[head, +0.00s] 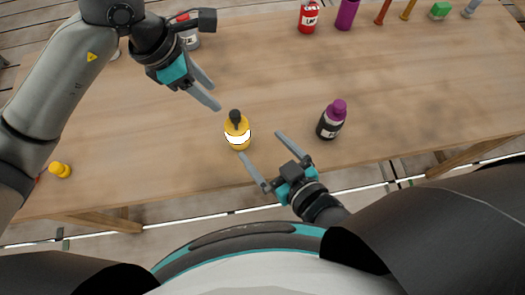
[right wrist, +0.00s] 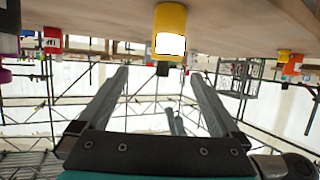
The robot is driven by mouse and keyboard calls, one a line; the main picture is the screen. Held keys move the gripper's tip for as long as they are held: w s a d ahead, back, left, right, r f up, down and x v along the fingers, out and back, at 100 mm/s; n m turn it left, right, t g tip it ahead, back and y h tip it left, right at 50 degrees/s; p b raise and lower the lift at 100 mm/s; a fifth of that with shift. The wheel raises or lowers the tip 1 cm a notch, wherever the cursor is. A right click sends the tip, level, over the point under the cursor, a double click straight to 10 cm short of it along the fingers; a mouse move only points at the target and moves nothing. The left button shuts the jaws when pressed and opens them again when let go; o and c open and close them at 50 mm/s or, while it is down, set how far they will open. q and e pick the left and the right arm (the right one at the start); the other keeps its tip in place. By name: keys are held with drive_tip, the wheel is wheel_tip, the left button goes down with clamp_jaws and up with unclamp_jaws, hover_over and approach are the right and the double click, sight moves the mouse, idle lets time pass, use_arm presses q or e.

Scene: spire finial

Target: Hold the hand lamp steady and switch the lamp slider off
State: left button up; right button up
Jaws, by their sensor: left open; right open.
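A yellow cylinder with a black top and a bright white band, which looks like the hand lamp (head: 240,145), stands upright near the table's front edge. It also shows upside down in the right wrist view (right wrist: 170,18). I cannot make out a slider on it. My left gripper (head: 212,93) is open and empty, above and behind the lamp, apart from it. My right gripper (head: 262,146) is open at the front edge, just right of the lamp. In the right wrist view its fingers (right wrist: 158,75) point toward the lamp, with nothing between them.
A black bottle with a purple cap (head: 331,120) stands to the right on the wooden table (head: 420,90). A small yellow object (head: 60,170) is at the left. A red can (head: 308,17), a purple cylinder (head: 347,13) and a green block (head: 440,10) line the far edge. The table's middle is clear.

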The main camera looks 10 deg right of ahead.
sight(231, 121)
drive_tip(key=shift+g, duration=0.3)
drive_tip(key=x, duration=1)
drive_tip(key=a+x, duration=0.1)
drive_tip(key=x, duration=0.4)
drive_tip(key=shift+s+f, duration=0.2)
drive_tip(key=shift+s, duration=0.15)
